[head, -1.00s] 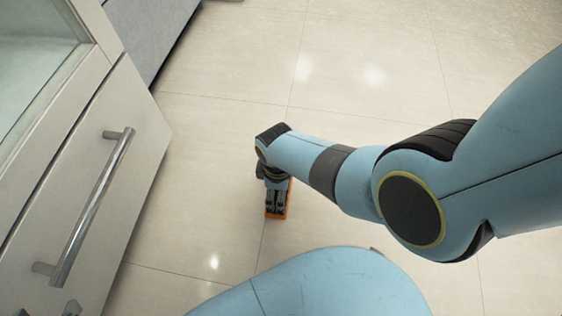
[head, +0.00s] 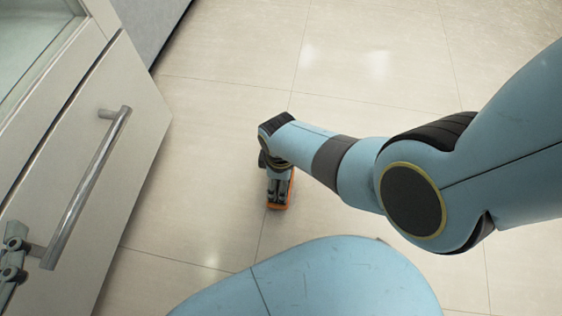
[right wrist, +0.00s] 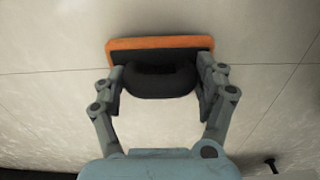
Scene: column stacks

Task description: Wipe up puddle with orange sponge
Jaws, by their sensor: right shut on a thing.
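The orange sponge (head: 277,207) has a dark handle (right wrist: 160,82) on its back. In the head view it is mostly hidden under my right gripper (head: 279,190), with orange edges showing. In the right wrist view the orange sponge (right wrist: 160,43) lies beyond the fingers, and my right gripper (right wrist: 160,88) is shut on its dark handle. The sponge is low over the floor; I cannot tell whether it touches. Part of my left gripper (head: 12,262) shows at the left edge, its fingertips unclear. I cannot make out a puddle; the pale patches may be reflections.
A pale cabinet (head: 130,150) with a long metal bar handle (head: 88,185) stands at the left, close to my left gripper. A grey unit (head: 152,22) is behind it. The tiled floor (head: 370,110) is open ahead and around the sponge.

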